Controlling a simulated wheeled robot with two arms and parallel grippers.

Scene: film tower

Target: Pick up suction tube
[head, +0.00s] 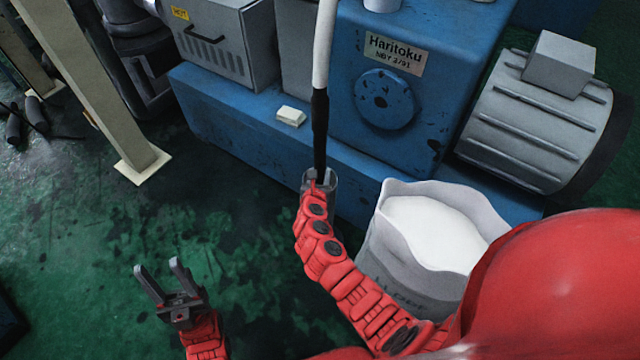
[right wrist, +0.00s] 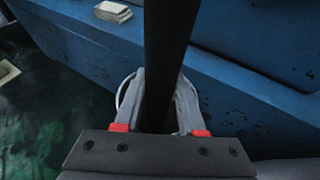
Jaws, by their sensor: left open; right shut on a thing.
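The suction tube (head: 320,110) stands nearly upright in the head view, white above and black below. My right gripper (head: 320,180) is at its lower black part. In the right wrist view, the black part of the tube (right wrist: 168,50) runs between the two fingers of that gripper (right wrist: 158,92), which is shut on it. A grey round rim (right wrist: 124,92) shows around the fingers, and the tube's lower end is hidden. My left gripper (head: 160,282) is open and empty, above the floor at lower left.
An open bag of white material (head: 400,235) stands right of my right forearm. A blue machine (head: 350,120) with a grey ribbed motor (head: 530,120) fills the back. A small pale block (head: 291,116) lies on its ledge. A beige post (head: 100,90) stands left. Green floor (head: 100,240) is clear at left.

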